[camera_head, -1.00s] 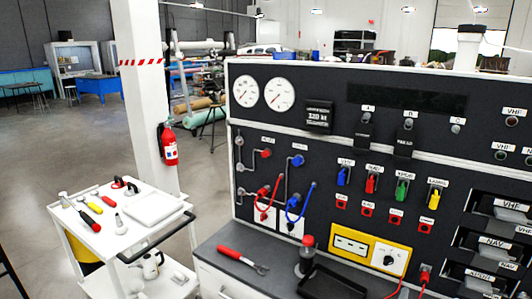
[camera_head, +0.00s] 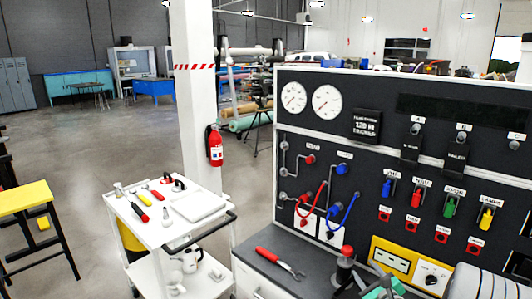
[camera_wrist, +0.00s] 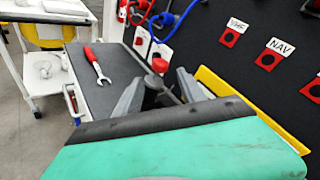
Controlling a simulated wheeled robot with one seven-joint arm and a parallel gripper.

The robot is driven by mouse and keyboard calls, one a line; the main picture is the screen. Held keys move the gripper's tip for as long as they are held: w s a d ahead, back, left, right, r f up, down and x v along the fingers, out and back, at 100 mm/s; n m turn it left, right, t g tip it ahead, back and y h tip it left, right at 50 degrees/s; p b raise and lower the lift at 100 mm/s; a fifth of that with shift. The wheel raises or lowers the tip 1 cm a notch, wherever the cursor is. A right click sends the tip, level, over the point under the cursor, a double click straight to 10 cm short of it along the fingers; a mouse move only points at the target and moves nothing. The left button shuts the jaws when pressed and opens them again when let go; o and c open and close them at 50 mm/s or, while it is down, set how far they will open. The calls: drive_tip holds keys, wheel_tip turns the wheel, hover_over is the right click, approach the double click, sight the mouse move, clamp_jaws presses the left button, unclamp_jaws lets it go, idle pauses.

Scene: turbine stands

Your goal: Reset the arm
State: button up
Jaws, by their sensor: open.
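My gripper (camera_wrist: 160,88) shows in the wrist view with its two grey fingers apart, behind a green and black part of my own arm end. I see nothing held between the fingers. A dark post with a red top (camera_wrist: 160,66) stands just beyond them. In the head view, my arm's green and grey end shows at the bottom right, over the bench in front of the black instrument panel (camera_head: 375,170); most of the arm is out of view there.
A red-handled wrench (camera_head: 280,262) lies on the bench. A yellow-framed box (camera_head: 410,262) sits on the panel's lower part. A white tool cart (camera_head: 160,235) stands left of the bench. A yellow stool (camera_head: 25,198) is at far left. The floor between them is clear.

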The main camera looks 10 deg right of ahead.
drive_tip(key=s+a+r+n+g+y, duration=0.1)
drive_tip(key=s+a+r+n+g, duration=0.1)
drive_tip(key=a+n, duration=0.45)
drive_tip(key=s+a+r+n+g+y, duration=0.1)
drive_tip(key=s+a+n+g, duration=0.15)
drive_tip(key=a+n, duration=0.4)
drive_tip(key=s+a+r+n+g+y, duration=0.1)
drive_tip(key=a+r+n+g, duration=0.1)
drive_tip(key=a+n, duration=0.45)
drive_tip(key=s+a+r+n+g+h, duration=0.1)
drive_tip(key=s+a+n+g, duration=0.1)
drive_tip(key=s+n, duration=0.3)
drive_tip(key=s+a+r+n+g+h, duration=0.1)
drive_tip(key=s+n, duration=0.4)
drive_tip(key=s, duration=0.9)
drive_tip(key=shift+a+r+g+h, duration=0.4)
drive_tip(key=shift+a+r+g, duration=0.45)
drive_tip(key=shift+g, duration=0.2)
